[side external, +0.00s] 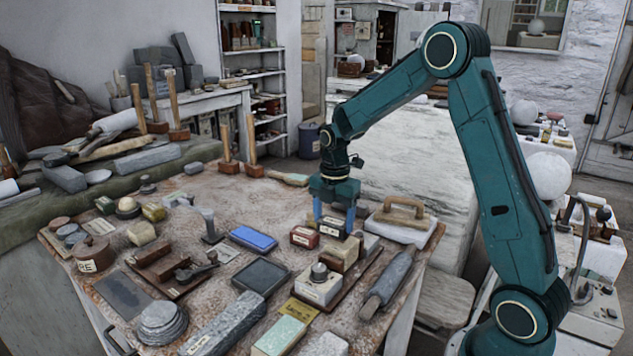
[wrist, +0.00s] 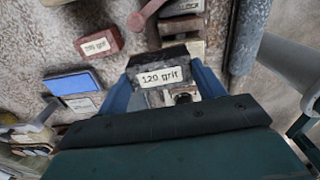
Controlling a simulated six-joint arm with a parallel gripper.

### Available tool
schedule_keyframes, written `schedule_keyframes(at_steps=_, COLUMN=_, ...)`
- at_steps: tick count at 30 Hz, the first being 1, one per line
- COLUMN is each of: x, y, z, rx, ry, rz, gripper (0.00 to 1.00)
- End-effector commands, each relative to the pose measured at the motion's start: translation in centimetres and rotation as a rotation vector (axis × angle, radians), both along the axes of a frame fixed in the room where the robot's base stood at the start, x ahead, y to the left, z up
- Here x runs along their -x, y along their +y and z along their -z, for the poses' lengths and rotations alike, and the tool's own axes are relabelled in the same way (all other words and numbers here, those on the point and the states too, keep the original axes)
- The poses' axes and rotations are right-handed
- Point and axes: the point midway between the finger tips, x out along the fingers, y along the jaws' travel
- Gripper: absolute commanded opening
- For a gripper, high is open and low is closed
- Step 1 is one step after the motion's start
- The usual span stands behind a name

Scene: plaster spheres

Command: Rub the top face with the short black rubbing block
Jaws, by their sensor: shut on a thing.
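My gripper (side external: 335,222) is over the right part of the cluttered worktable, pointing down. In the wrist view its two blue fingers (wrist: 163,88) are closed on the sides of a short dark block (wrist: 160,58) with a pale label reading "120 grit". In the side view the fingers mostly hide this block, and I cannot tell whether it touches the table. Which object bears the top face is not clear from these frames.
A red block (side external: 304,237) with a label is left of my gripper; it also shows in the wrist view (wrist: 98,44). A blue block (side external: 253,239) lies farther left. A wooden-handled float (side external: 401,222) lies close on the right. Several tools and blocks crowd the front.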

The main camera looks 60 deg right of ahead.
Motion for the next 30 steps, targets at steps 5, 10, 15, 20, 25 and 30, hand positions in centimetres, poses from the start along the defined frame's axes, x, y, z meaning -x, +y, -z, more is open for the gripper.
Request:
schedule_keyframes(at_steps=5, x=-0.1, y=0.0, z=0.0, rx=0.000, ry=-0.001, rz=0.000, gripper=0.42)
schedule_keyframes(at_steps=10, x=0.0, y=0.0, z=-0.1, rx=0.000, ry=-0.001, rz=0.000, gripper=0.42)
schedule_keyframes(at_steps=15, x=0.5, y=-0.1, z=-0.4, rx=0.000, ry=-0.001, rz=0.001, gripper=0.42)
schedule_keyframes(at_steps=20, x=1.3, y=-0.2, z=-1.0, rx=0.001, ry=-0.002, rz=0.001, gripper=0.42)
schedule_keyframes(at_steps=25, x=2.1, y=-0.2, z=-1.4, rx=0.001, ry=-0.001, rz=0.000, gripper=0.42)
schedule_keyframes(at_steps=30, x=2.2, y=-0.2, z=-1.5, rx=0.000, ry=-0.001, rz=0.000, gripper=0.42)
